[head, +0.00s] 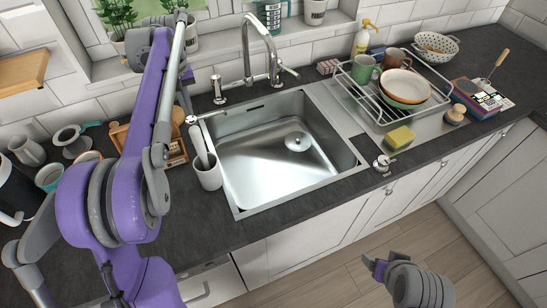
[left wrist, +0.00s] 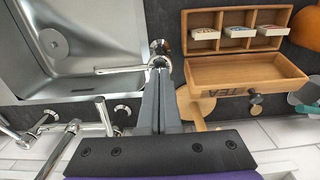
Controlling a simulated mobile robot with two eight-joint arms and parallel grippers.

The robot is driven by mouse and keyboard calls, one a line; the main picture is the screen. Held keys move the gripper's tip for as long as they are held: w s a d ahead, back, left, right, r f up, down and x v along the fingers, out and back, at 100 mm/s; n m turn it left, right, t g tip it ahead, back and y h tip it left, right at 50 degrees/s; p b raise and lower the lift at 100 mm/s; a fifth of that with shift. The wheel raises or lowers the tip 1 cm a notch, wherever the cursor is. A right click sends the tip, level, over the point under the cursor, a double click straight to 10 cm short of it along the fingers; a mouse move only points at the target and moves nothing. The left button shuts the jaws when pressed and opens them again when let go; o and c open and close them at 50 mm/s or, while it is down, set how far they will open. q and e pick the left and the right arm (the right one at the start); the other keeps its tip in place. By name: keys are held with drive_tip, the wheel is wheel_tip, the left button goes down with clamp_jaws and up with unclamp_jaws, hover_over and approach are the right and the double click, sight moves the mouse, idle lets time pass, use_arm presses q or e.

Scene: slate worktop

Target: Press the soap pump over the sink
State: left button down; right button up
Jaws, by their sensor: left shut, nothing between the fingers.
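The chrome soap pump (head: 191,120) stands at the sink's left rim, partly hidden by my left arm in the head view. In the left wrist view its thin spout (left wrist: 122,70) reaches left over the sink. The steel sink (head: 245,178) is empty; its basin fills the upper left of the left wrist view (left wrist: 95,25). My left gripper (left wrist: 159,72) is shut and empty, pointing down with its tips right at the pump head. I cannot tell whether they touch it. My right gripper (head: 374,266) is low in front of the cabinets, away from the sink; its jaws are unclear.
An open wooden tea box (left wrist: 245,72) is beside the gripper. The tap (head: 271,62) rises behind the sink. A dish rack (head: 375,108) and a sponge (head: 400,137) are to the right.

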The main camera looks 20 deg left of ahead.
use_arm(q)
drive_tip(key=shift+r, duration=0.1)
use_arm(e)
drive_tip(key=shift+r, duration=0.1)
use_arm(q)
wheel_tip(320, 180, up, 2)
drive_tip(key=shift+r+p, duration=0.2)
drive_tip(key=shift+p, duration=0.55)
wheel_tip(320, 180, up, 3)
drive_tip(key=shift+r+p, duration=0.2)
drive_tip(key=shift+p, duration=0.7)
use_arm(e)
drive_tip(key=r, duration=0.1)
drive_tip(key=w+r, duration=0.1)
drive_tip(key=r, duration=0.1)
drive_tip(key=w+r, duration=0.1)
drive_tip(key=shift+r, duration=0.3)
